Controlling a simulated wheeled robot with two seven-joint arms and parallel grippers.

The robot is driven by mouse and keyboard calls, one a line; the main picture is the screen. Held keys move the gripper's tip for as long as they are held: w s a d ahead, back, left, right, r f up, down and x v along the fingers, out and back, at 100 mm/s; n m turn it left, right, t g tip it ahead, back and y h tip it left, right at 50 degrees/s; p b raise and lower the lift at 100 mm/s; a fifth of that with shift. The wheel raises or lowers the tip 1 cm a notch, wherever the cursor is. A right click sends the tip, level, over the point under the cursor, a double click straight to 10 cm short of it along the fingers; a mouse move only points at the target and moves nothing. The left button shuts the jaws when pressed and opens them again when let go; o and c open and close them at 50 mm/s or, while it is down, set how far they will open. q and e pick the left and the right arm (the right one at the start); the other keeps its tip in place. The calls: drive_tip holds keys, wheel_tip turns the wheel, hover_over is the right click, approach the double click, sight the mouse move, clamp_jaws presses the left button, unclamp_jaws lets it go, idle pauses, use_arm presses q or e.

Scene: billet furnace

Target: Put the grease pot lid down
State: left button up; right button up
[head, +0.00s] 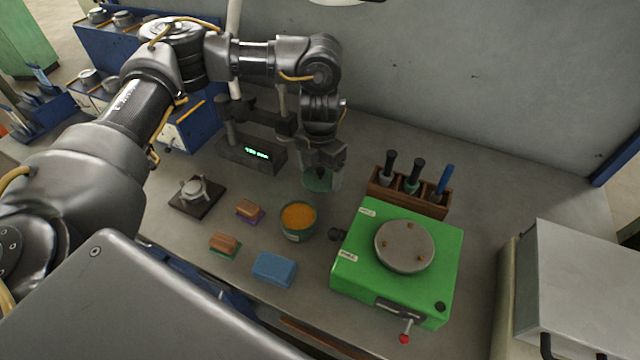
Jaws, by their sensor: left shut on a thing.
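The grease pot (298,222) is a green round pot with orange grease showing at its open top. It stands upright on the grey bench. My left gripper (321,172) points down behind the pot, a little to its right in the picture. It is shut on the grease pot lid (319,184), a dark green disc partly hidden under the fingers. I cannot tell whether the lid touches the bench. My right gripper is not in view.
A green machine (352,268) with a round grey plate stands right of the pot. A wooden rack (409,197) with several handled tools is behind it. A display box (250,154) is at the back.

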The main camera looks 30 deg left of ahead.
sight(320, 178)
use_arm(q)
drive_tip(key=shift+f, duration=0.45)
wheel_tip(320, 178, down, 4)
drive_tip(key=shift+r, duration=0.15)
drive_tip(key=shift+f, duration=0.25)
